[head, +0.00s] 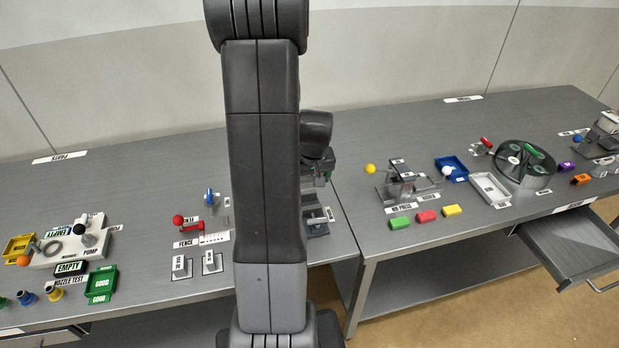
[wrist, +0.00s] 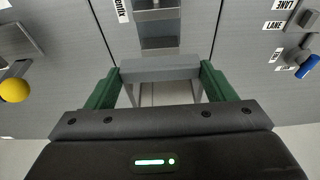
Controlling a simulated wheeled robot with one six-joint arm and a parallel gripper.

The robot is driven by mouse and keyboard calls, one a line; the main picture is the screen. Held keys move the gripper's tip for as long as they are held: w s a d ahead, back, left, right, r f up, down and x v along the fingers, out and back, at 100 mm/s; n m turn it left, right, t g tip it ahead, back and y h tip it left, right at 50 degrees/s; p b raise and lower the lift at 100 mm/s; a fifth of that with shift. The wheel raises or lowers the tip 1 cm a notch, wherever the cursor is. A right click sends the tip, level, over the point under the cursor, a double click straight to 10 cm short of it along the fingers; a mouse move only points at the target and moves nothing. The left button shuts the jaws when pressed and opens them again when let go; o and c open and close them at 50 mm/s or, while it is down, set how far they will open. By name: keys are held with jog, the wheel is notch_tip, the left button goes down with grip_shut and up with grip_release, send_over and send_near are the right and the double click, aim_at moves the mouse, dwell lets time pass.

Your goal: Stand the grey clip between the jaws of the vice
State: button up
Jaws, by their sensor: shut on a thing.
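My gripper (wrist: 159,84) has green fingers shut on the grey clip (wrist: 160,68). The clip is a grey bar across the fingertips, with thin legs running back between the fingers in the wrist view. The grey vice (wrist: 158,28) lies just beyond the clip at the top of the wrist view, roughly in line with it. The clip appears apart from the vice, but its height above it is hard to tell. In the head view the vice (head: 316,226) shows partly to the right of my arm, which hides most of the gripper and the clip.
A red-knobbed fence fixture (head: 188,222) and two lane blocks (head: 212,262) stand left of my arm. A press (head: 402,182) with a yellow ball is on the right table, beyond a gap between tables. An open drawer (head: 570,240) juts out at far right.

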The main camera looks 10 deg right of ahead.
aim_at(309, 196)
jog(key=shift+f+b, duration=4)
jog(key=shift+f, duration=0.35)
jog(key=o, duration=1)
jog(key=shift+r, duration=0.1)
jog(key=v, duration=1.3)
jog(key=shift+r, duration=0.35)
jog(key=x, duration=1.4)
jog(key=shift+s, duration=0.15)
jog(key=shift+r+p, duration=0.55)
jog(key=shift+r, duration=0.35)
